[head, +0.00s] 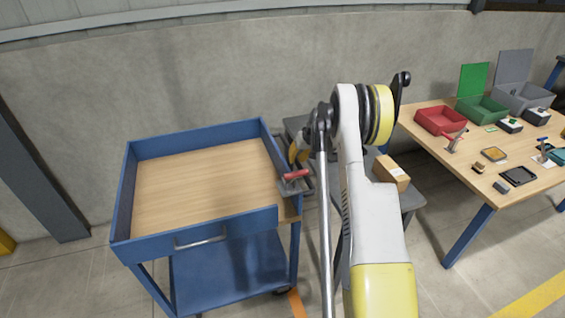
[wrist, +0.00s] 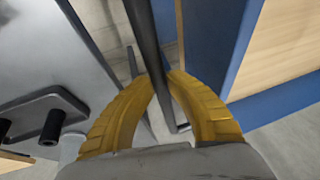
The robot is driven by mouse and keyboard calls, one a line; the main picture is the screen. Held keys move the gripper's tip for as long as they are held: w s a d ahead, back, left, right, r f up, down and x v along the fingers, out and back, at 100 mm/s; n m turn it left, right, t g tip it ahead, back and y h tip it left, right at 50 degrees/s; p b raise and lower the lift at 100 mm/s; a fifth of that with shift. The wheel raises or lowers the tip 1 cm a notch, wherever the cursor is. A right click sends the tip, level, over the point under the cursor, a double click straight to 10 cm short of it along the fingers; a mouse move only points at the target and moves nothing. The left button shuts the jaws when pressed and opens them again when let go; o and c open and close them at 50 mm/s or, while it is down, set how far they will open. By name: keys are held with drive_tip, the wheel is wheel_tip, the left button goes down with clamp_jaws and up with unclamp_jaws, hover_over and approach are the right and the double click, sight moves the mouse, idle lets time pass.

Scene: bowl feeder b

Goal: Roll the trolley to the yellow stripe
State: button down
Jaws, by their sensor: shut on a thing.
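The trolley (head: 205,183) is blue with a wooden top and a lower shelf, and stands left of my arm in the head view. A pale handle (head: 201,242) is on its front side. My gripper (head: 298,152) is at the trolley's right side, partly hidden by my arm. In the wrist view its yellow fingers (wrist: 170,100) are closed around a dark bar (wrist: 146,45) beside the trolley's blue wall (wrist: 215,50). The bar looks like a trolley handle; its ends are hidden. The yellow stripe (head: 535,297) lies on the floor at the lower right.
A red-handled clamp (head: 295,177) sits at the trolley's right edge. A cardboard box (head: 391,172) rests on a grey surface behind my arm. A workbench (head: 425,125) with bins and small parts stands at right. An orange floor stripe (head: 297,304) shows beside the trolley's wheel. Floor before the bench is clear.

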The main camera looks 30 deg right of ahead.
drive_tip(key=shift+w+a, duration=0.1)
drive_tip(key=shift+a, duration=0.4)
drive_tip(key=c, duration=1.3)
unclamp_jaws()
drive_tip(key=shift+f, duration=0.1)
drive_tip(key=v, duration=1.2)
drive_tip(key=shift+w+d, duration=0.1)
